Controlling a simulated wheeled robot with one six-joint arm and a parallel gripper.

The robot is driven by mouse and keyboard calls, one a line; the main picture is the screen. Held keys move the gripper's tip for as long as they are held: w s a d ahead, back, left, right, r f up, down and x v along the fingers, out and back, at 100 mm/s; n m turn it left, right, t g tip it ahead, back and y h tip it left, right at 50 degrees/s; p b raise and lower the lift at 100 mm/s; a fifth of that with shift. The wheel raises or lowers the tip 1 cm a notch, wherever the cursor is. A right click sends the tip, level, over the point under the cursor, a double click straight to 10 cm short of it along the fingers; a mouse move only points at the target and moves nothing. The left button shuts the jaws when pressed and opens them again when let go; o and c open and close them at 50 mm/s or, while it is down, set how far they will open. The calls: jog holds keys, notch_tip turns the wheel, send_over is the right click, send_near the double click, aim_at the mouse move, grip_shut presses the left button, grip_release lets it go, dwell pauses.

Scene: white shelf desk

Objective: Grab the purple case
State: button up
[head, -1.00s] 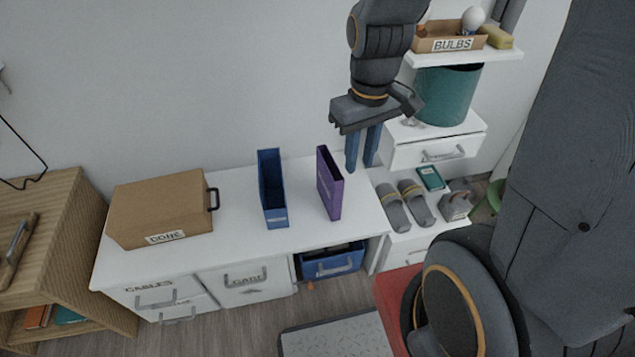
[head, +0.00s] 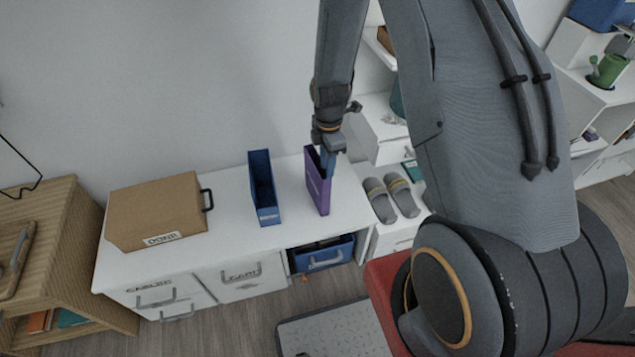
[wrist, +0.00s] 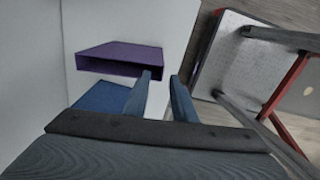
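The purple case (head: 317,184) stands upright on the right part of the white desk top. It also shows in the wrist view (wrist: 118,57), ahead and a little left of my fingers. My gripper (head: 327,163) is at the upper right edge of the case in the head view, overlapping it there. In the wrist view its two blue fingers (wrist: 160,88) are apart with nothing visible between them. The left finger overlaps the case's lower right corner; I cannot tell whether it touches.
A blue case (head: 264,190) stands left of the purple one. A brown box (head: 155,212) labelled DONE sits at the desk's left. Grey slippers (head: 391,197) lie on the lower shelf to the right. The desk top (head: 232,233) is clear between box and blue case.

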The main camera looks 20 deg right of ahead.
aim_at(317, 182)
jog(key=shift+s+a+f+p, duration=0.15)
jog(key=shift+f+p, duration=0.4)
jog(key=shift+f, duration=1.15)
jog(key=shift+s+d+f+p, duration=0.15)
jog(key=shift+f+p, duration=0.35)
jog(key=shift+f, duration=1.15)
jog(key=shift+a, duration=0.1)
jog(key=shift+c, duration=0.4)
grip_shut()
